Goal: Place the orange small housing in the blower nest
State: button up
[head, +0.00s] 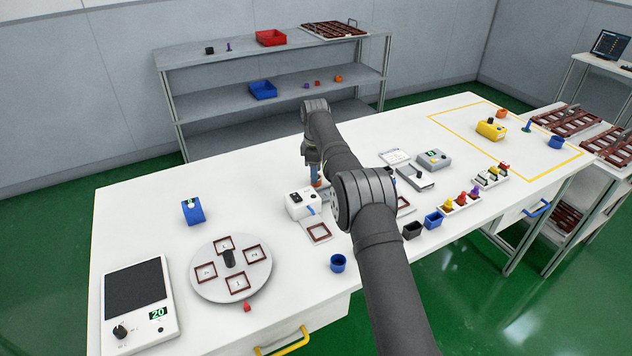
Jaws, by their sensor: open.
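My gripper (316,182) is small in the head view, hanging over the table behind the white box; it is open. An orange patch shows at its fingertips; I cannot tell whether it is a housing or part of the gripper. Another orange block (338,78) sits on the shelf. A white box with a blue nozzle (302,204), apparently the blower, has a brown square nest (319,232) before it. That nest looks empty.
A round turntable (230,290) with several brown nests stands at left, near a blue box (193,211) and a scale (139,305). A blue cup (338,263) stands at the front. Black (412,230) and blue (433,220) bins lie right of my arm. Table between turntable and blower is clear.

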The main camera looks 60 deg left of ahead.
notch_tip(320, 180, down, 2)
jog(key=c, duration=0.8)
jog(key=shift+r, duration=0.1)
